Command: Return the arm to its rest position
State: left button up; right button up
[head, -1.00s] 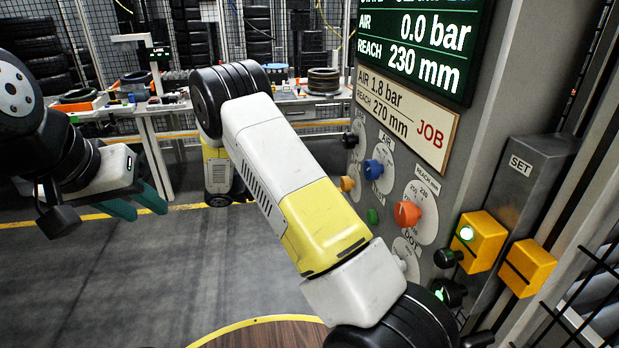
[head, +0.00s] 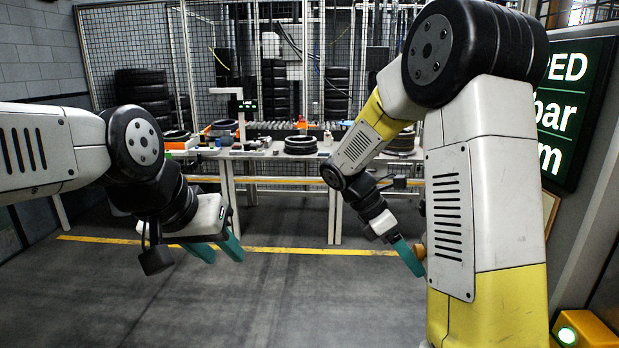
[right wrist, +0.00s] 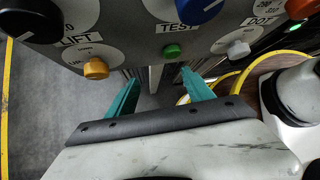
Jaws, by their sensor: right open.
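My right arm reaches across the right of the head view, and its gripper (head: 412,258) points down in front of the control panel. In the right wrist view the teal fingers of the right gripper (right wrist: 160,78) stand apart with nothing between them. The fingers are below the panel's knobs; whether they touch the panel I cannot tell. My left gripper (head: 224,256) hangs at the left over the floor, with its two teal fingers apart and empty.
The right wrist view shows an orange knob (right wrist: 95,67), a green button (right wrist: 172,50), a blue knob (right wrist: 200,8) and a pale knob (right wrist: 238,48) close by. A workbench (head: 285,154) with tyres stands behind. Floor between is clear.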

jog(key=s+a+r+m+t+y, duration=0.3)
jog(key=s+r+m+t+y, duration=0.1)
jog(key=m, duration=0.4)
jog(key=s+a+r+m+t+y, duration=0.4)
jog(key=s+r+m+y, duration=0.1)
jog(key=s+r+m, duration=0.2)
jog(key=shift+s+a+m+t+y, duration=0.35)
jog(key=shift+s+m, duration=0.55)
jog(key=shift+m, duration=0.4)
jog(key=shift+c, duration=0.2)
